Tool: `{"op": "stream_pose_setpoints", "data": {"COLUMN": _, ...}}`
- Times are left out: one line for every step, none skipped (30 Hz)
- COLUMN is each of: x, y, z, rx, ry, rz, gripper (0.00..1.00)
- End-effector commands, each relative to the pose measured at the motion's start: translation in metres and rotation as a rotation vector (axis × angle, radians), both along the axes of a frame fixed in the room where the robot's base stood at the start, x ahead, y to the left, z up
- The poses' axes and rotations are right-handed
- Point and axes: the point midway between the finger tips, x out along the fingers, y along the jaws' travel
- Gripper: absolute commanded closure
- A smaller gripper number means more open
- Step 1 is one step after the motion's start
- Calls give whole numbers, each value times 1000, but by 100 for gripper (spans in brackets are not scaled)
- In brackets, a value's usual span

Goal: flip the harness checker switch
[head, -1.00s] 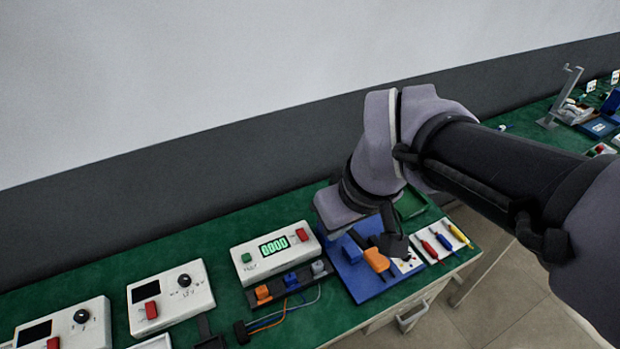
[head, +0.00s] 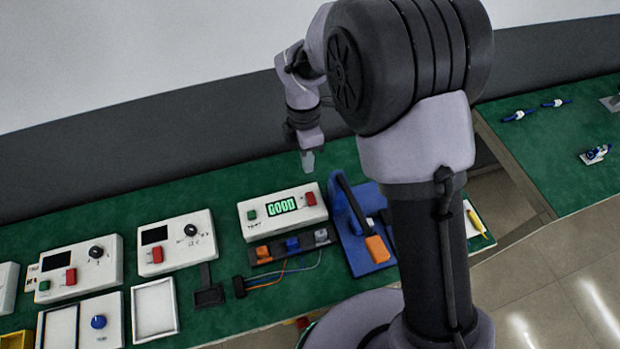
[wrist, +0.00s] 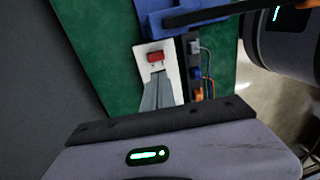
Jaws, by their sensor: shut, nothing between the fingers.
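The harness checker (head: 256,227) is a white box on the green bench in the head view. Its display (head: 282,207) reads GOOD in green, with a green button (head: 252,215) on the left and a red rocker switch (head: 310,198) on the right. My gripper (head: 308,168) is shut and empty, pointing down just behind the checker's right part. In the wrist view, the closed fingers (wrist: 158,78) reach over the white box, close to the red switch (wrist: 156,57), and hide the display. I cannot tell whether they touch the box.
A dark strip with orange, blue and grey connectors (head: 293,244) and wires lies in front of the checker. A blue fixture (head: 375,262) with a dark lever and orange handle stands close on the right. White testers (head: 178,243) stand to the left.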

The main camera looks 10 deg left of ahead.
Motion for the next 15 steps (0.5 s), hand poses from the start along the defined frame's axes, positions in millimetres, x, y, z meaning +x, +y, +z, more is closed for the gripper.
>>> {"op": "stream_pose_setpoints", "data": {"x": -2, "y": -1, "z": -11, "rx": -1, "ry": 3, "rz": 0, "gripper": 100}}
{"op": "stream_pose_setpoints", "data": {"x": -2, "y": -1, "z": -18, "rx": -1, "ry": 3, "rz": 0, "gripper": 100}}
{"op": "stream_pose_setpoints", "data": {"x": -3, "y": -2, "z": -26, "rx": -1, "ry": 3, "rz": -1, "gripper": 100}}
{"op": "stream_pose_setpoints", "data": {"x": -4, "y": -2, "z": -33, "rx": -2, "ry": 3, "rz": -2, "gripper": 100}}
{"op": "stream_pose_setpoints", "data": {"x": -5, "y": -3, "z": -40, "rx": -1, "ry": 3, "rz": -2, "gripper": 100}}
{"op": "stream_pose_setpoints", "data": {"x": -7, "y": -3, "z": -49, "rx": -1, "ry": 4, "rz": -2, "gripper": 100}}
{"op": "stream_pose_setpoints", "data": {"x": -7, "y": -4, "z": -56, "rx": -1, "ry": 3, "rz": -1, "gripper": 100}}
{"op": "stream_pose_setpoints", "data": {"x": -8, "y": -4, "z": -62, "rx": -1, "ry": 3, "rz": -1, "gripper": 100}}
{"op": "stream_pose_setpoints", "data": {"x": -9, "y": -5, "z": -71, "rx": -1, "ry": 3, "rz": -1, "gripper": 100}}
{"op": "stream_pose_setpoints", "data": {"x": -10, "y": -5, "z": -78, "rx": -2, "ry": 3, "rz": -2, "gripper": 100}}
{"op": "stream_pose_setpoints", "data": {"x": -11, "y": -5, "z": -84, "rx": -1, "ry": 3, "rz": -2, "gripper": 100}}
{"op": "stream_pose_setpoints", "data": {"x": -12, "y": -6, "z": -92, "rx": -1, "ry": 3, "rz": -3, "gripper": 100}}
{"op": "stream_pose_setpoints", "data": {"x": -12, "y": -6, "z": -98, "rx": 0, "ry": 2, "rz": -3, "gripper": 100}}
{"op": "stream_pose_setpoints", "data": {"x": -13, "y": -6, "z": -103, "rx": 0, "ry": 2, "rz": -3, "gripper": 100}}
{"op": "stream_pose_setpoints", "data": {"x": -14, "y": -7, "z": -110, "rx": -1, "ry": 3, "rz": -2, "gripper": 100}}
